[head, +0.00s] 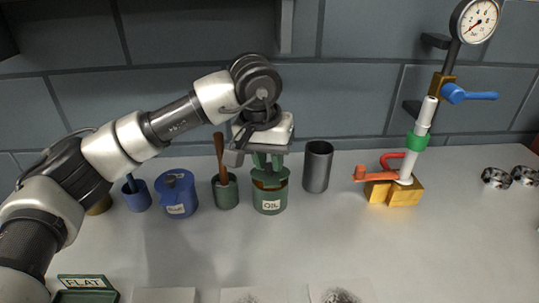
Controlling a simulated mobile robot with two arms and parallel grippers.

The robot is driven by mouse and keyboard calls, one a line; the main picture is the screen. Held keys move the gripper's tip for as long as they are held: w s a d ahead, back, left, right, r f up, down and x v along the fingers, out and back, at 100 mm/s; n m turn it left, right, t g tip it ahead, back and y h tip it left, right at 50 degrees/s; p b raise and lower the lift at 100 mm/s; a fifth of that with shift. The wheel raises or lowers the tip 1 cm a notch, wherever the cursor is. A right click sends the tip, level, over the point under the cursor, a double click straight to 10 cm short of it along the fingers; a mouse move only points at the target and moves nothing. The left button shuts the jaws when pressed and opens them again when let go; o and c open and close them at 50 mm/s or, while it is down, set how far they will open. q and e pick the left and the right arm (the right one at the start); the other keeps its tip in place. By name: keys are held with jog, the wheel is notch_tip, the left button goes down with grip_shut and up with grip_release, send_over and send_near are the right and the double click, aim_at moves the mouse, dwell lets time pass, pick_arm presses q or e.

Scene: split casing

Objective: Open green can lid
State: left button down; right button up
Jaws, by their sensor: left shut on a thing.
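The green can (270,201), labelled OIL, stands upright on the counter near the middle of the head view. Its green lid (270,174) is above the can's mouth, with an orange-brown band showing between lid and can. My left gripper (267,163) comes down from above and is shut on the lid. The exact grip is partly hidden by the gripper body. My right gripper is out of view.
A green cup (226,193) with a brown-handled tool stands close left, and a dark metal cup (317,167) close right. A lidded blue can (177,195) is further left. A gauge stand with an orange base (397,192) is at right.

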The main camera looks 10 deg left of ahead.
pick_arm(q)
jog(key=shift+w+a+r+g+p, duration=0.1)
jog(key=shift+w+r+g+p, duration=0.5)
jog(key=shift+g+p, duration=0.35)
jog(key=shift+w+a+r+g+h+p, duration=0.15)
jog(key=shift+w+g+h+p, duration=0.35)
jog(key=shift+g+p, duration=0.55)
jog(key=shift+w, duration=0.1)
jog(key=c, duration=0.9)
grip_release()
jog(key=shift+c, duration=0.2)
jog(key=v, duration=0.7)
jog(key=shift+r, duration=0.25)
jog(key=shift+w, duration=0.1)
